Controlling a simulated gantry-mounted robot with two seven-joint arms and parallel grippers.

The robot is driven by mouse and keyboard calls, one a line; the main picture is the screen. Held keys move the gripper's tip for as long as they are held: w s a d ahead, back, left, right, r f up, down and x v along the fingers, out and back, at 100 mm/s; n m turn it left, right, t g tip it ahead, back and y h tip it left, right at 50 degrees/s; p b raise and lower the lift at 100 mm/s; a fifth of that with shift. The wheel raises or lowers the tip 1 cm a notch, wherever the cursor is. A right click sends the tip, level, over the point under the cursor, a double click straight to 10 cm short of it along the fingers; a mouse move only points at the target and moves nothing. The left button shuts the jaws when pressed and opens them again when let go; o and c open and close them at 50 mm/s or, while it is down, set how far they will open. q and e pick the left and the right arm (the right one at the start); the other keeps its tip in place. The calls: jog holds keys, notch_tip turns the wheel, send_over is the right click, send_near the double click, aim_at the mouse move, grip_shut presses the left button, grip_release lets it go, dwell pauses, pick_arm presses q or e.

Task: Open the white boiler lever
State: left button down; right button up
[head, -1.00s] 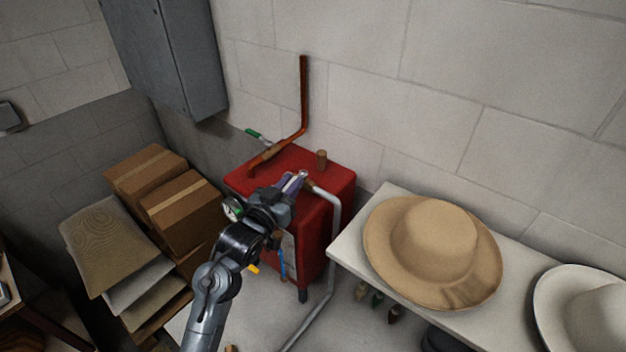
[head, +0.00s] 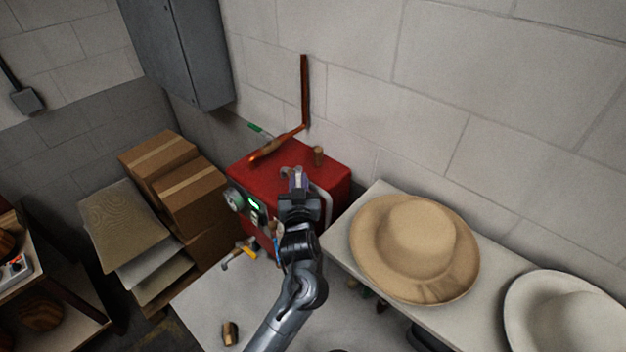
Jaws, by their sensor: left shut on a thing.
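The red boiler (head: 255,166) stands against the wall, with a copper pipe (head: 304,95) rising from its top. My left gripper (head: 298,178) is over the boiler's top right part, shut on a small pale piece that I take to be the white lever (head: 298,171). Most of the lever is hidden by the fingers, so its exact angle cannot be told. A green-handled lever (head: 256,128) sits on the pipe at the back left of the boiler. My right gripper is not in view.
A shelf with a tan hat (head: 418,235) and a white hat (head: 570,315) stands to the right. Cardboard boxes (head: 190,195) are stacked at left. A grey wall cabinet (head: 180,50) hangs above.

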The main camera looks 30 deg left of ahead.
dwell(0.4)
pick_arm(q)
jog(key=c, duration=1)
grip_release()
jog(key=shift+c, duration=0.2)
jog(key=shift+s+d+r+p, duration=0.15)
jog(key=shift+s+d+p, duration=0.2)
jog(key=shift+s+p, duration=0.2)
jog(key=p+v, duration=0.4)
jog(key=v, duration=0.5)
jog(key=shift+s+d, duration=0.15)
jog(key=shift+s, duration=0.05)
